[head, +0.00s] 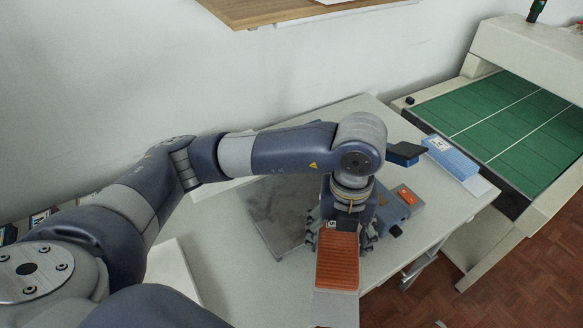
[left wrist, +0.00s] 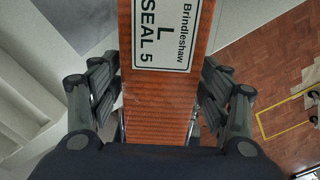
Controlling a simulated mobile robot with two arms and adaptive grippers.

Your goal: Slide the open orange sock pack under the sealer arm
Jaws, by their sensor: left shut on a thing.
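The orange sock pack (head: 338,262) hangs over the front edge of the table in the head view, its pale clear end toward the bottom. My left gripper (head: 342,232) is shut on it. In the left wrist view the orange pack (left wrist: 165,105) lies between the two fingers and bears a white label reading "Brindleshaw L SEAL 5". The sealer (head: 408,196), grey-blue with an orange switch, stands just right of and behind my gripper, partly hidden by my arm. A dark and blue piece (head: 405,152), perhaps its raised arm, shows beyond my wrist. My right gripper is not in view.
A blue pack (head: 452,158) with a white label lies at the table's right end. A green conveyor (head: 505,125) in a cream frame stands to the right. A grey plate (head: 272,215) lies on the pale table (head: 440,215). A wooden shelf (head: 270,12) is above.

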